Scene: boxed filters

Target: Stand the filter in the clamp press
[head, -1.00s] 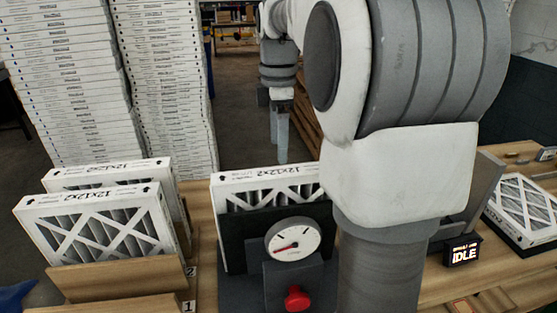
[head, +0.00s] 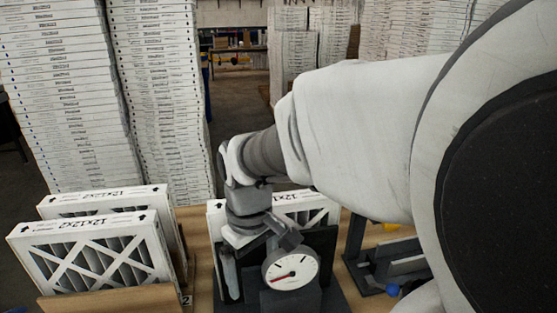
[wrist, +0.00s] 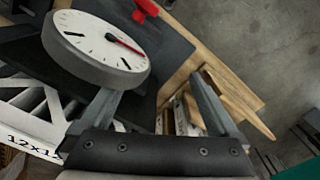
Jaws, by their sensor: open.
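A white-framed filter (head: 308,205) with a pleated face stands upright in the clamp press (head: 318,246), behind its dark plate. A round gauge (head: 291,267) is on the press front. My gripper (head: 258,262) is open and empty, low at the left of the gauge, and partly covers the filter. In the wrist view, the open fingers (wrist: 155,92) are beside the gauge (wrist: 98,45), with the red knob (wrist: 146,8) beyond it. The filter's printed edge (wrist: 35,146) shows at the left. I cannot tell whether a finger touches the press.
Two more filters (head: 92,250) (head: 105,200) stand in a wooden rack (head: 110,302) at the left. Tall stacks of boxed filters (head: 60,90) are behind. A dark metal fixture (head: 385,262) is right of the press. My arm hides the right side.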

